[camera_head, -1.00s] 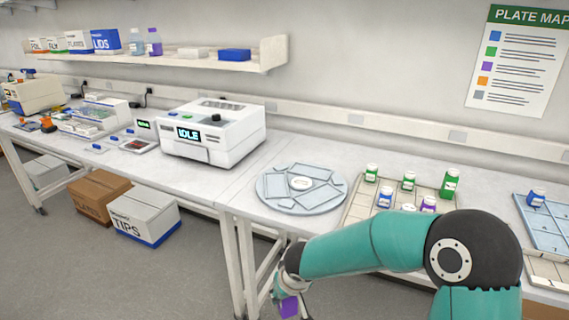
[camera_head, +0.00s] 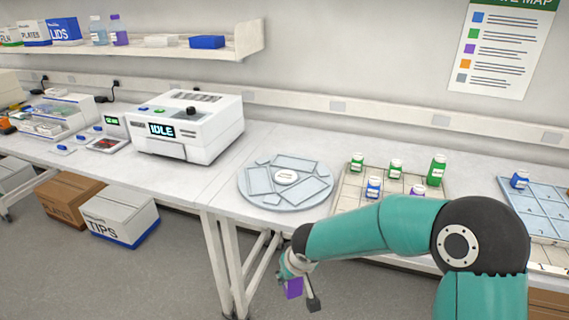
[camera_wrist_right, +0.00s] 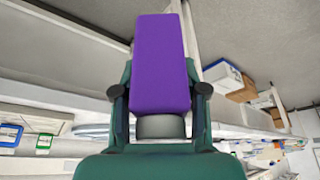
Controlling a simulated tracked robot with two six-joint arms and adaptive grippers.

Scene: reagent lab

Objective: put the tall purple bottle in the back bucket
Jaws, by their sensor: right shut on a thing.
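The tall purple bottle (camera_wrist_right: 162,62) is held between the two dark fingers of my right gripper (camera_wrist_right: 160,92) in the wrist view. A grey, cap-like end of it shows toward the palm. In the head view, my right gripper (camera_head: 301,292) hangs low in front of the bench, and a purple part of the bottle (camera_head: 293,288) shows beside a dark finger. It is clear of the benchtop, over the floor area. My left gripper is not in view.
A round grey carousel (camera_head: 250,191) lies on the bench (camera_head: 207,185). Right of it, a gridded rack (camera_head: 349,196) holds several small bottles, partly hidden by my arm. A blue tray (camera_head: 548,207) stands farther right. Boxes, including a TIPS box (camera_head: 118,213), stand under the bench.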

